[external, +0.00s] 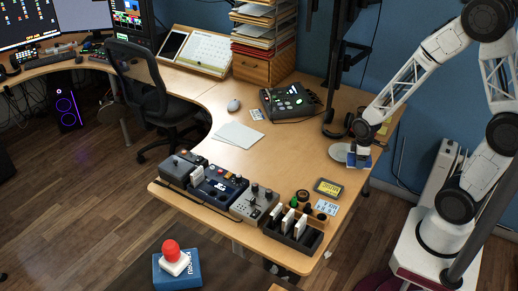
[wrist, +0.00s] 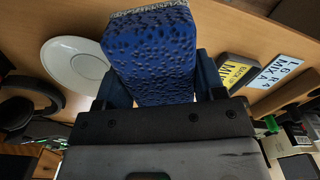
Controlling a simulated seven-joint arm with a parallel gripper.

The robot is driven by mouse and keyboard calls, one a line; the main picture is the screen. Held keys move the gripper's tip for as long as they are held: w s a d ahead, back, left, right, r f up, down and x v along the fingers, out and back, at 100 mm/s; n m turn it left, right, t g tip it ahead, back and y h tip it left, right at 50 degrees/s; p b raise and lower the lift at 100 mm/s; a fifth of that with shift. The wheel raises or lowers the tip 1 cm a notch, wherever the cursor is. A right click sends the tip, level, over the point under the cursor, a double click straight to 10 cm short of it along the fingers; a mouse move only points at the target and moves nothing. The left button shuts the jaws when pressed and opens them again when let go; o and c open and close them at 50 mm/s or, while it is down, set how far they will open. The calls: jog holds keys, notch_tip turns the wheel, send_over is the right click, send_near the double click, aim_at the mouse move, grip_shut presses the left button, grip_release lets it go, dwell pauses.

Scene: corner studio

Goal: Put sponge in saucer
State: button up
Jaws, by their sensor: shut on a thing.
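The sponge (wrist: 150,55) is a dark blue, pitted block with a pale grey end, and it fills the middle of the wrist view. My gripper (wrist: 162,80) is shut on it, with one finger on each side. In the external view my gripper (external: 361,154) points down at the right end of the desk, over or beside the saucer. The sponge's height above the desk is unclear.
Black headphones (external: 334,130) lie by the saucer. A yellow-faced box (external: 328,188), a label card (external: 326,207) and a black rack (external: 293,232) stand nearer the front edge. A black phone-like device (external: 288,102) sits behind. The desk (external: 290,155) left of the saucer is clear.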

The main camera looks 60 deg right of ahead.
jog(key=shift+s+d+r+m, duration=0.15)
jog(key=shift+s+d+m, duration=2.1)
jog(key=shift+s+m, duration=0.2)
jog(key=shift+w, duration=0.15)
send_over(344, 155)
jog(key=shift+w+d+f, duration=0.1)
jog(key=shift+f, duration=0.65)
jog(key=shift+f, duration=0.15)
jog(key=shift+f, duration=1.65)
jog(key=shift+f, duration=0.1)
jog(key=o, duration=0.9)
